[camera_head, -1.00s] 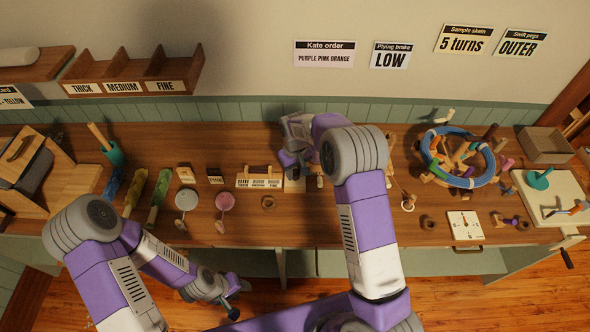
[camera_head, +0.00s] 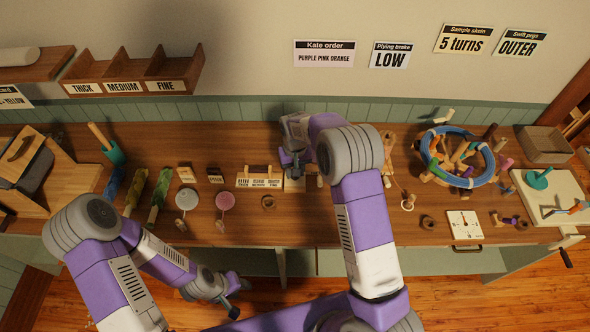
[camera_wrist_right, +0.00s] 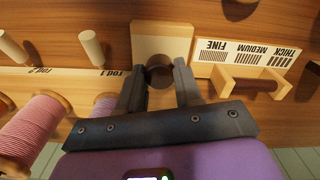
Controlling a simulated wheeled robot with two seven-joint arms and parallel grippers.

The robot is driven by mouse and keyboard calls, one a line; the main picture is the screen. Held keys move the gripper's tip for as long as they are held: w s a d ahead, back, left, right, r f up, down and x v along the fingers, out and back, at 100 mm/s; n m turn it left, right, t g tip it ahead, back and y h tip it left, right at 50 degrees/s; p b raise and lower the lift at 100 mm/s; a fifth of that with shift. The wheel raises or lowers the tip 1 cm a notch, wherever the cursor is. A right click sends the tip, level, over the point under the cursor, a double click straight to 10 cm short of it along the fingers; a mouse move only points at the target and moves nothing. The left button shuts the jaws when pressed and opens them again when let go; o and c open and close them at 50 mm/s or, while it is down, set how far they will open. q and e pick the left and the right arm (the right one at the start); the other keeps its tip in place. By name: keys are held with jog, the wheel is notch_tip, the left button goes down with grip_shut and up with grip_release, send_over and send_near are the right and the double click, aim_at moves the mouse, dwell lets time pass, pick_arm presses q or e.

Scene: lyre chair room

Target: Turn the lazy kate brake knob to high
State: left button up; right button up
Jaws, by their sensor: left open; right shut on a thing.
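The dark round knob (camera_wrist_right: 159,75) sits on a pale plate (camera_wrist_right: 163,35) in the right wrist view, beside the lazy kate board (camera_wrist_right: 60,80) with its rod labels. My right gripper (camera_wrist_right: 159,84) is shut on the knob, one finger on each side. Its setting marks are not visible. In the head view my right gripper (camera_head: 293,170) is low over the bench and hides most of the kate; the pale plate's edge (camera_head: 294,186) shows below it. My left gripper (camera_head: 228,291) is open and empty in front of the bench. A wall card (camera_head: 391,55) reads Plying brake LOW.
A thickness gauge block (camera_wrist_right: 250,70) stands close beside the plate. A swift with a blue skein (camera_head: 484,175) stands to the right. The bench front has open strips.

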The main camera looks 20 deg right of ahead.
jog(key=o, duration=1)
jog(key=shift+o, duration=0.2)
jog(key=shift+r, duration=0.1)
notch_tip(320, 180, up, 8)
jog(key=shift+f+p, duration=0.25)
jog(key=shift+p, duration=0.3)
